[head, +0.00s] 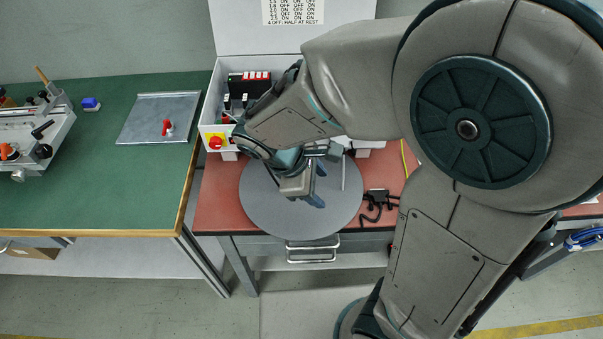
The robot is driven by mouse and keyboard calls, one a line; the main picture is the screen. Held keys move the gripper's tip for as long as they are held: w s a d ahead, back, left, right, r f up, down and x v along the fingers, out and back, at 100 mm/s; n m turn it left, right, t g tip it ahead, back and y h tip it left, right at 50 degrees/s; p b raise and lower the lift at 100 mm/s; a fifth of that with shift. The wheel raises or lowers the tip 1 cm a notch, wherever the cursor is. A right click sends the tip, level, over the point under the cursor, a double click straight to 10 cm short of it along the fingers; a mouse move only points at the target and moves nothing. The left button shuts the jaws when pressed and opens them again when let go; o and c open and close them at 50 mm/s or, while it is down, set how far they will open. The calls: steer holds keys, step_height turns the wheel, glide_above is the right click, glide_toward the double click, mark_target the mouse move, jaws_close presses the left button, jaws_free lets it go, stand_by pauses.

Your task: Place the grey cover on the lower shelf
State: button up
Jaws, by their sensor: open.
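I cannot tell for certain which thing is the grey cover. A large round grey disc (265,205) lies flat on the red bench top and reaches its front edge. A flat grey metal plate (150,115) with a small red-handled part on it lies on the green bench. My gripper (318,185) is over the disc, with its blue-tipped fingers apart and nothing visible between them. I cannot tell whether it touches the disc. A pale lower shelf (275,264) shows in part under the red bench; my arm hides its right side.
An open white control box (220,120) with a red stop button (215,142) stands behind the disc. A black cabled device (377,196) lies right of it. Steel handles (312,255) project below the red bench.

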steer(key=w+a+n+t+h+p, duration=0.1)
steer(key=a+n+t+h, duration=0.1)
steer(key=a+n+t, duration=0.65)
steer(key=w+f+g, duration=0.1)
steer(key=w+d+f+n, duration=0.1)
steer(key=w+f, duration=0.1)
steer(key=w+d+f+n+g+b, duration=0.1)
steer(key=f, duration=0.1)
steer(key=shift+w+f+n+g, duration=0.2)
steer(key=shift+n+g, duration=0.05)
steer(key=shift+g, duration=0.1)
steer(key=shift+r+b+x, duration=0.25)
steer(key=shift+b+x, duration=0.3)
steer(key=shift+x, duration=2.5)
steer(key=shift+d, duration=0.2)
steer(key=shift+c, duration=0.3)
steer(key=shift+w, duration=0.1)
jaws_close()
steer(key=shift+r, duration=0.25)
